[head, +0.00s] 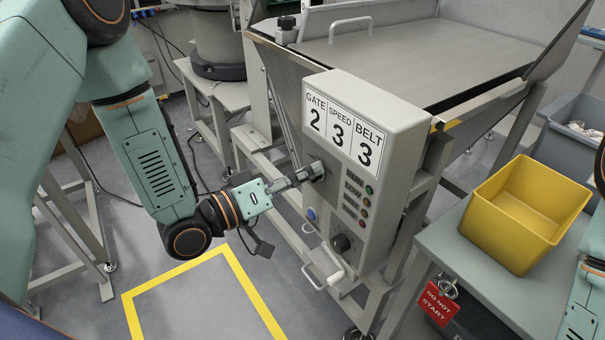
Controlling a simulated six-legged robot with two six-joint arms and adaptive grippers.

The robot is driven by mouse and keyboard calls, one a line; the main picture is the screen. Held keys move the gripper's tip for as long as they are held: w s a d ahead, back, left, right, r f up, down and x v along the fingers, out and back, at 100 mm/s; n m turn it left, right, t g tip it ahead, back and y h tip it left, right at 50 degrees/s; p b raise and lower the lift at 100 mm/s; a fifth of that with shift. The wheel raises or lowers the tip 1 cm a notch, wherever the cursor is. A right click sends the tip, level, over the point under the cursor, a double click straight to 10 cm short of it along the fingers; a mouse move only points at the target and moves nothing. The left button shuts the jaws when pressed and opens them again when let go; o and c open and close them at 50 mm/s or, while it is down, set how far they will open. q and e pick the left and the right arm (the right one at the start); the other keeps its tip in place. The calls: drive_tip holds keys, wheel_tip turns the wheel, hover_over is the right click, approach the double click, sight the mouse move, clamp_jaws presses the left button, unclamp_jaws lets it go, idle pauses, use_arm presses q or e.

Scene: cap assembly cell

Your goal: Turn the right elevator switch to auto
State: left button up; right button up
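The grey control box (395,129) faces me, with cards reading GATE 2, SPEED 3, BELT 3. My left gripper (306,176) reaches in from the left, and its fingertips are at a dark knob (318,169) on the box's front face. The fingers partly hide this knob, and I cannot tell whether they grip it or only touch it. A second black round knob (340,243) sits lower on the face, with nothing on it. No readable label shows which one is the right elevator switch. My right gripper is not clearly in view; only parts of my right arm show at the right edge.
A white-handled lever (335,277) sticks out below. A yellow bin (523,218) stands on a bench at right, above a red DO NOT START tag (440,299). Yellow tape (178,271) marks clear floor.

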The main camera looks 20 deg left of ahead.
use_arm(q)
clamp_jaws()
drive_tip(key=shift+m, duration=0.3)
drive_tip(key=shift+s+d+m+p, duration=0.1)
drive_tip(key=shift+m+p, duration=0.55)
drive_tip(key=shift+m, duration=1.35)
drive_tip(key=shift+s+d+m+p, duration=0.1)
drive_tip(key=shift+m+p, duration=0.55)
drive_tip(key=shift+m, duration=1.35)
drive_tip(key=shift+o, duration=1.7)
unclamp_jaws()
drive_tip(key=shift+w+r, duration=0.1)
